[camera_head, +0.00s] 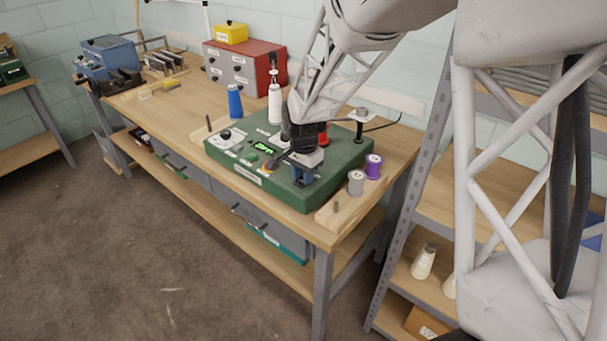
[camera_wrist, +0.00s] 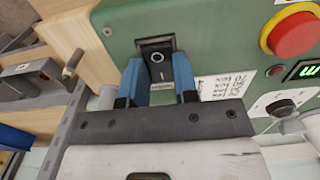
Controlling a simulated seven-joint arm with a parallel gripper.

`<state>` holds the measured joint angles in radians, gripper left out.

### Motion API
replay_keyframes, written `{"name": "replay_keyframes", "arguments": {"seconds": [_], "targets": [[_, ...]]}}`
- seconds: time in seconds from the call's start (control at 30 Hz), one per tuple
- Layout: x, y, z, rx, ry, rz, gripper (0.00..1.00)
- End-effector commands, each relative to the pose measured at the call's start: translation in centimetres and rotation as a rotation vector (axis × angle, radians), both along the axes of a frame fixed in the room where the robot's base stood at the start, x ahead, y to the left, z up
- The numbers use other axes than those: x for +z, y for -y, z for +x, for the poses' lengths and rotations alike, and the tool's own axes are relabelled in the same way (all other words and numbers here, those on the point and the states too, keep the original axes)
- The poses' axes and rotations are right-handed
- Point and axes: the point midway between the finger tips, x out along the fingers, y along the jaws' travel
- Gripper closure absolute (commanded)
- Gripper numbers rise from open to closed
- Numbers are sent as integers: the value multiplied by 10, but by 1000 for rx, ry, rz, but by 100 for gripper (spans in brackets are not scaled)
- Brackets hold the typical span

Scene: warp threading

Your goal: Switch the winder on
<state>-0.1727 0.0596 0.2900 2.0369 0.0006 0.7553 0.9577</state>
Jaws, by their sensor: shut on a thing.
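The winder is a green box (camera_head: 345,165) on the wooden workbench; its green panel (camera_wrist: 215,30) fills much of the wrist view. On it is a black rocker switch (camera_wrist: 157,58) marked O and I, with O toward the top of the wrist view. My gripper (camera_wrist: 159,82) has its two blue fingers on either side of the switch, shut on it. In the head view my gripper (camera_head: 303,178) is low at the front right of the winder and hides the switch. A green display (camera_wrist: 305,70) is lit. Which way the rocker is tipped is unclear.
A red stop button (camera_wrist: 294,33) on a yellow ring and a black dial (camera_wrist: 280,107) are near the switch. Purple (camera_head: 373,166) and grey (camera_head: 356,182) spools stand right of the winder.

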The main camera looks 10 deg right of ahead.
Motion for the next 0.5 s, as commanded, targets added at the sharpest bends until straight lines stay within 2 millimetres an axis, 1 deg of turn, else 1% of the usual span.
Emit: {"name": "replay_keyframes", "arguments": {"seconds": [0.5], "targets": [[0, 3, 3, -1, -104, 104, 96]]}}
